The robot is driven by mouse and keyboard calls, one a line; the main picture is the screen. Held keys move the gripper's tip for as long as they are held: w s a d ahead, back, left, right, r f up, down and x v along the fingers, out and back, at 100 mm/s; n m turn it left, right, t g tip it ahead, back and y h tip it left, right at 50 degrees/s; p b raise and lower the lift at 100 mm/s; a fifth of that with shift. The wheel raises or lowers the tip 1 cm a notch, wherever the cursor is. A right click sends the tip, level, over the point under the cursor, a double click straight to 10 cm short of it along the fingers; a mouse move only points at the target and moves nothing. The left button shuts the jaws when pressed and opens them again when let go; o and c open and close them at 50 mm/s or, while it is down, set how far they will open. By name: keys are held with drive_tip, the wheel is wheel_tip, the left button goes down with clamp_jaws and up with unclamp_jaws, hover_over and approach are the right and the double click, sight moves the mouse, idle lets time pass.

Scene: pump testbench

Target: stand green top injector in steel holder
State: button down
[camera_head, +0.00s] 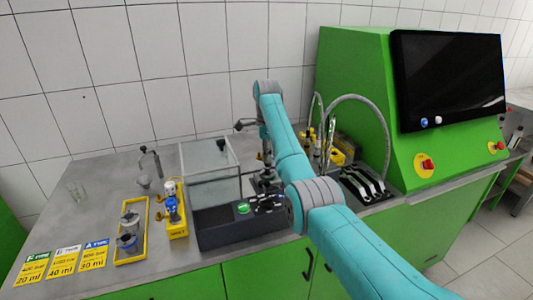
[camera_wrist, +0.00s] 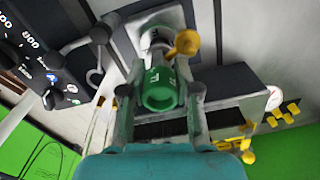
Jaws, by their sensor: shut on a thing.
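In the wrist view my gripper (camera_wrist: 160,95) is shut on the green top injector (camera_wrist: 161,88). The injector's green ring end faces the camera, and a yellow side fitting (camera_wrist: 187,42) sticks out near its far end. A pale metal plate (camera_wrist: 150,22) shows behind its far end. I cannot tell whether this is the steel holder or whether the injector touches it. In the head view my arm hides most of the gripper and the injector, near the clear box.
A clear-walled box (camera_head: 208,163) with a black base (camera_head: 215,233) stands mid-bench. Left of it are a yellow stand (camera_head: 177,228) with a blue-bodied part and a yellow tray (camera_head: 146,215) with grey parts. A green cabinet (camera_head: 355,75) with curved hoses bounds the right.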

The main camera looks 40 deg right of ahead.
drive_tip(key=shift+f, duration=1.25)
idle(1.2)
drive_tip(key=c, duration=0.8)
unclamp_jaws()
drive_tip(key=shift+o, duration=0.2)
